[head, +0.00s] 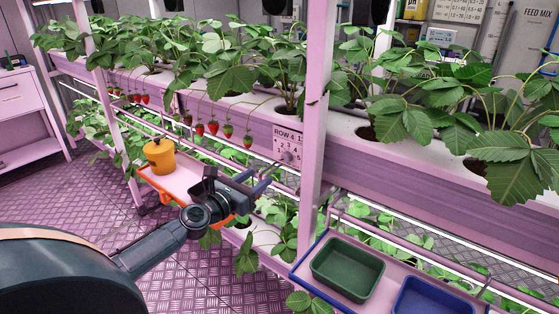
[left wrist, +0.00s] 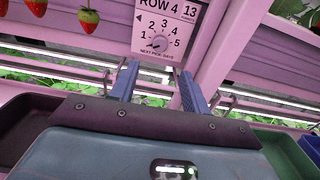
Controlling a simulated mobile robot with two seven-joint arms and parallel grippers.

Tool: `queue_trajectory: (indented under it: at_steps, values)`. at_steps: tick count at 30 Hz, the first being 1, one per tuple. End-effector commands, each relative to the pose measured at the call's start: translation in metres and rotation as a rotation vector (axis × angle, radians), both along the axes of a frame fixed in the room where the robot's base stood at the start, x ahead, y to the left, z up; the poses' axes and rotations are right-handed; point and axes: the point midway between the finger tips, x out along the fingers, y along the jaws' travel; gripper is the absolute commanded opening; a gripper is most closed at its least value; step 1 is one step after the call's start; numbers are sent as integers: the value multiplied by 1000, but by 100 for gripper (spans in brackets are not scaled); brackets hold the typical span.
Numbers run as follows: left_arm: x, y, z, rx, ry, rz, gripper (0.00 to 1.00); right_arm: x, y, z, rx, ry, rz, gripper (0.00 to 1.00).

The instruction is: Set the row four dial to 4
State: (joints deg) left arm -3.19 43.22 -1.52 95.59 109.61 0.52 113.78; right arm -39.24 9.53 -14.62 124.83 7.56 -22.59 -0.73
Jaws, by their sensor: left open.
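The row four dial plate (head: 288,140) is a pale sign on the pink gutter's side, marked ROW 4 and numbered 1 to 5. In the left wrist view, its dark round knob (left wrist: 159,44) sits below the numbers. The knob's pointer seems to face lower left, near 1, but it is small. My left gripper (head: 263,183) is open and empty, below and slightly left of the plate. In the left wrist view, its two blue fingers (left wrist: 156,82) point up toward the plate, one on each side of the knob's line, apart from the knob. My right gripper is out of view.
A pink upright post (head: 314,130) stands just right of the dial. Red strawberries (head: 213,127) hang to its left. A green bin (head: 347,268) and a blue bin (head: 433,296) sit at lower right.

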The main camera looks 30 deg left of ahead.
Motion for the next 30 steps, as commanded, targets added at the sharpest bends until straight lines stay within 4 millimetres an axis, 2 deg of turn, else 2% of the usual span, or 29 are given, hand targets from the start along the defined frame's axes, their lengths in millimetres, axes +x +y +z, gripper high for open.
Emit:
queue_trajectory:
  at_steps: [12, 18, 24, 30]
  values:
    - [71, -5, 0, 4, -3, 1, 47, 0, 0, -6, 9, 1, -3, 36]
    - [97, -7, -1, 6, -2, 0, 47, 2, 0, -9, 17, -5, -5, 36]
    - [109, -8, 0, 7, -1, 0, 47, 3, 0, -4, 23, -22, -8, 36]
    - [111, -9, 0, 7, 0, -1, 47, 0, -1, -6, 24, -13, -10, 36]
